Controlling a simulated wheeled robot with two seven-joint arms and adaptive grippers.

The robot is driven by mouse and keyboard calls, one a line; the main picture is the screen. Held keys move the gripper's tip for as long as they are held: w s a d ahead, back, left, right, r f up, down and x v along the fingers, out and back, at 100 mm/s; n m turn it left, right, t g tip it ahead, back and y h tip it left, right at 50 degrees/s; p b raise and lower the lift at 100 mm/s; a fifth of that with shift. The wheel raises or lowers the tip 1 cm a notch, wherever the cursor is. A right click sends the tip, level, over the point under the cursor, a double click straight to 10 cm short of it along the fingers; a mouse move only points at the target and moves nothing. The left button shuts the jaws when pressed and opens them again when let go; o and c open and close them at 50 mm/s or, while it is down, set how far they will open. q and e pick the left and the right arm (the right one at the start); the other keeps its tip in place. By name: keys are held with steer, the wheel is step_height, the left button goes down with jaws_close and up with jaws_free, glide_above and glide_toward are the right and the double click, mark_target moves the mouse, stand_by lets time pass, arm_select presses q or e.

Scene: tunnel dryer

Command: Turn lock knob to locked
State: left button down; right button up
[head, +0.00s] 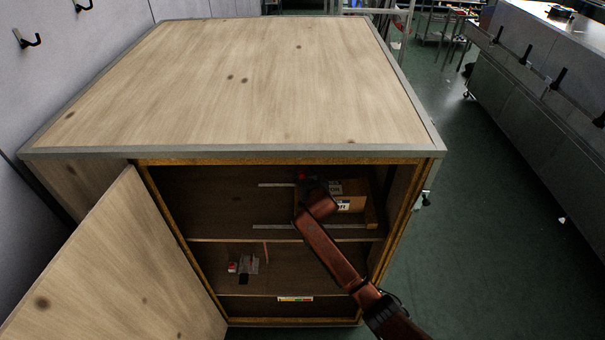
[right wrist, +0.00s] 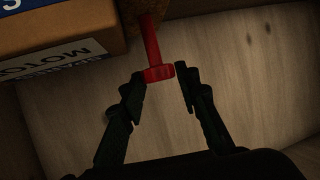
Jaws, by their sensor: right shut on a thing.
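The lock knob appears to be the red T-shaped handle (right wrist: 152,45) on a red stem in the right wrist view. Its crossbar sits between the two fingertips of my right gripper (right wrist: 160,73), which is shut on it. In the head view my right arm reaches into the open cabinet, and the right gripper (head: 313,188) is a dark shape at the upper shelf, with a small spot of red beside it. The knob's markings and its locked or unlocked position cannot be read. My left gripper is not in view.
A cardboard box (head: 350,204) with labels stands on the upper shelf, close to the gripper; it also shows in the wrist view (right wrist: 60,38). The wooden cabinet door (head: 120,270) hangs open at left. Small items (head: 246,267) lie on the lower shelf.

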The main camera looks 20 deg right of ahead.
steer(key=m+h+b, duration=0.1)
steer(key=m+h, duration=0.1)
steer(key=h, duration=0.1)
steer(key=shift+a+f+m+g+b, duration=0.2)
steer(key=shift+a+m+g+b, duration=0.1)
steer(key=shift+a+b, duration=0.1)
steer(key=m+g+h+b, duration=0.1)
steer(key=m+h+b, duration=0.2)
steer(key=shift+w, duration=0.15)
steer(key=shift+a+r+m+g+h+b, duration=0.1)
steer(key=shift+r+m+g+h+b, duration=0.05)
steer(key=shift+m+g+h+b, duration=0.95)
steer(key=shift+t, duration=0.3)
steer(key=o, duration=1.2)
steer(key=shift+c, duration=0.2)
steer(key=v, duration=0.7)
steer(key=shift+r, duration=0.15)
